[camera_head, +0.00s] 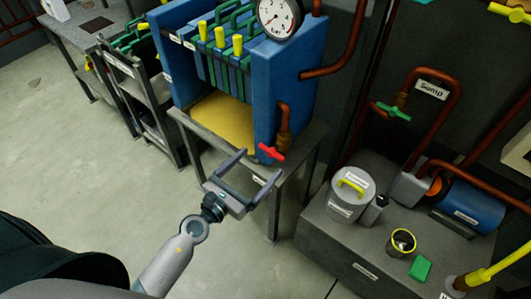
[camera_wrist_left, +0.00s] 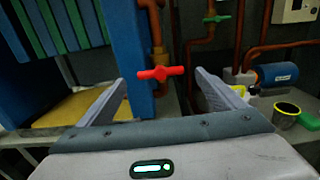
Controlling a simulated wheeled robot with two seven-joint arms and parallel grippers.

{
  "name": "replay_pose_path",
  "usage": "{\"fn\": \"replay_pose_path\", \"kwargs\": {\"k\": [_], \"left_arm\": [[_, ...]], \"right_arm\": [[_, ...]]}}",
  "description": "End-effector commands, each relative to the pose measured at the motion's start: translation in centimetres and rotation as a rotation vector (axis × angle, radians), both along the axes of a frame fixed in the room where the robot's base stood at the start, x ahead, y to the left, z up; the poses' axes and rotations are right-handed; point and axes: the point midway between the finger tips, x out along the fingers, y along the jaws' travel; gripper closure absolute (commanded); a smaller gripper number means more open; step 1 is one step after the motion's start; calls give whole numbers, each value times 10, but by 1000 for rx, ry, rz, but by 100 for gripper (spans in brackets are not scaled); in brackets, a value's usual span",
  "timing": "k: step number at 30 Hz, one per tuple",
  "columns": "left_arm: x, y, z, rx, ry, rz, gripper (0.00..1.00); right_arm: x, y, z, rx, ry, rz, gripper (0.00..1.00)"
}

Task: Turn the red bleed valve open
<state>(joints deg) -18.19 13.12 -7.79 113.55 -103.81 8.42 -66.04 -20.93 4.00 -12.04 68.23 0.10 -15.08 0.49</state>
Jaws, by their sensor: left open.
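The red bleed valve (camera_head: 271,153) is a small red T-shaped handle at the lower end of a copper pipe on the blue press frame (camera_head: 279,95). In the left wrist view the red handle (camera_wrist_left: 160,73) lies level, crosswise to the upright pipe. My left gripper (camera_head: 257,172) is open and empty, with its fingers pointing toward the valve. In the left wrist view the handle appears between the two open fingertips (camera_wrist_left: 160,80), beyond them and apart from them as far as I can tell. My right gripper is in neither view.
A pressure gauge (camera_head: 280,16) sits atop the press. A green-handled valve (camera_head: 394,112) is on the sump pipe. A grey bench (camera_head: 315,228) at right holds a lidded canister (camera_head: 343,198), a dark cup (camera_head: 401,242), a green block (camera_head: 420,268) and a blue motor (camera_head: 470,207). Floor at left is clear.

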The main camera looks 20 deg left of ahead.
Motion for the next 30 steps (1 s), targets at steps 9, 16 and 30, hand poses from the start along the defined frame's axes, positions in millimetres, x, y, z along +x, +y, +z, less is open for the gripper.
{"fn": "replay_pose_path", "kwargs": {"k": [9, 16, 30], "left_arm": [[36, -13, 1, 1, 0, 0, 11], [41, -15, 0, 1, 0, -1, 11], [41, -15, 0, 1, 0, 0, 52]], "right_arm": [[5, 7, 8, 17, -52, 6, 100], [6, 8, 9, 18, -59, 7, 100], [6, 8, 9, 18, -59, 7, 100]]}}
